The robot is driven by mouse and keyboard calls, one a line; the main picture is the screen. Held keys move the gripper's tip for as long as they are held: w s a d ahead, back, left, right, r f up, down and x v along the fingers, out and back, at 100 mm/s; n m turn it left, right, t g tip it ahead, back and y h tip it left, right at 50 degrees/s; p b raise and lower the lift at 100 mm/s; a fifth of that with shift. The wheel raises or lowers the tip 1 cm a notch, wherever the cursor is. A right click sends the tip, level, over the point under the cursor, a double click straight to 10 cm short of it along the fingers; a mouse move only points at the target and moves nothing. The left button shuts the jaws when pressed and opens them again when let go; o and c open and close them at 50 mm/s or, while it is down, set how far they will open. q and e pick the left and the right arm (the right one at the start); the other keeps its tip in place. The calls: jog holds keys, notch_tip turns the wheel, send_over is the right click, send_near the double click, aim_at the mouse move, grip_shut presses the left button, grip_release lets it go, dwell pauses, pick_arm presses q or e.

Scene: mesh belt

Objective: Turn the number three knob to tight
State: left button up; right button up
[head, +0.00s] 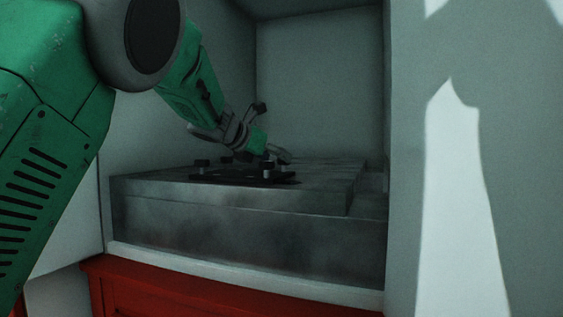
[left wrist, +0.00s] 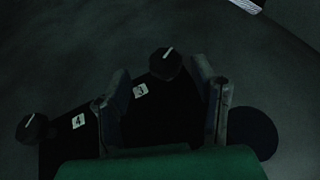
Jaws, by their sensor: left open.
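The number three knob (left wrist: 166,63) is a round black knob with a pale pointer line slanting up and to the right. Its label "3" (left wrist: 140,90) lies beside it on the black knob plate (left wrist: 170,115). My left gripper (left wrist: 161,78) is open, with one finger on each side of the line to this knob. Whether a finger touches it I cannot tell. In the head view my left gripper (head: 270,149) is low over the knob plate (head: 240,176), reaching in from the left. There it partly hides the knobs. My right gripper is not in view.
The number four knob (left wrist: 32,128), with its label (left wrist: 78,121), is at the lower left of the wrist view. A dark disc (left wrist: 252,133) lies right of the fingers. The plate sits on a grey block (head: 240,230) in a walled recess above a red base (head: 220,295).

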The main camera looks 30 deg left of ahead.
pick_arm(q)
jog(key=shift+w+a+f, duration=0.25)
jog(key=shift+w+f, duration=0.2)
jog(key=shift+w, duration=0.35)
jog(key=shift+w+d, duration=0.15)
jog(key=shift+d, duration=0.05)
jog(key=shift+w+d+r, duration=0.1)
jog(key=shift+d+r, duration=0.05)
jog(key=shift+d, duration=0.6)
jog(key=shift+a, duration=0.2)
jog(key=c, duration=1.1)
jog(key=shift+a, duration=0.2)
jog(key=shift+d, duration=0.1)
jog(key=o, duration=1.1)
